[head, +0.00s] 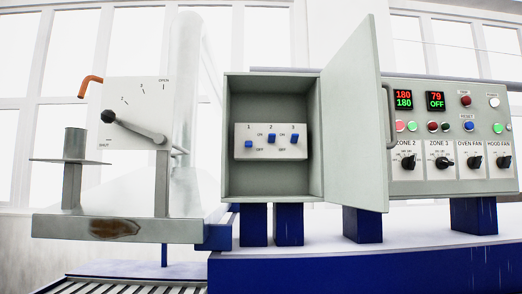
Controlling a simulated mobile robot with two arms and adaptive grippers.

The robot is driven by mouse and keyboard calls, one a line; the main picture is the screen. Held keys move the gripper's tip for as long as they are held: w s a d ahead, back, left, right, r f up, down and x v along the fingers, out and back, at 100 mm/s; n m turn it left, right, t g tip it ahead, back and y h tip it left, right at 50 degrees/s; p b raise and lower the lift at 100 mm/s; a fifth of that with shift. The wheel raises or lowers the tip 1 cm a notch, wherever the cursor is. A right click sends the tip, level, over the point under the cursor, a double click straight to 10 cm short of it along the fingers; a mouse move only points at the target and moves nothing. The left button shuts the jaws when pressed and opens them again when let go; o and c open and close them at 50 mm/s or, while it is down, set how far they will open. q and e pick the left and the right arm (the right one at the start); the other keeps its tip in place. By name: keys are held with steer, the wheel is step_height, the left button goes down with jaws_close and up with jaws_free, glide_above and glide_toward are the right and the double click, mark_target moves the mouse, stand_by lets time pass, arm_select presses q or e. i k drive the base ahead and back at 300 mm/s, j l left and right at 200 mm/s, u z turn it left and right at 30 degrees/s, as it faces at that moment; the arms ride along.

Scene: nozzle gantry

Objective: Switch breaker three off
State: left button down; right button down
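The grey breaker box (229,140) stands open in the middle of the head view. Inside it is a white breaker panel (270,154) with three blue toggles labelled 1, 2 and 3. Breaker three (295,139) is the rightmost and sits high, on the ON side. Breaker two (271,138) sits equally high. Breaker one (248,144) sits lower, at the OFF side. The box door (352,115) is swung open to the right, with a handle on its outer edge. Neither of my grippers is in view.
A control panel (450,140) with displays, lamps and knobs is to the right, partly behind the open door. A lever on a white dial plate (137,95) stands at the left. The box front is unobstructed; a blue base (365,272) lies below.

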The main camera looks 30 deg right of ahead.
mark_target(295, 138)
steer(key=z, duration=1.3)
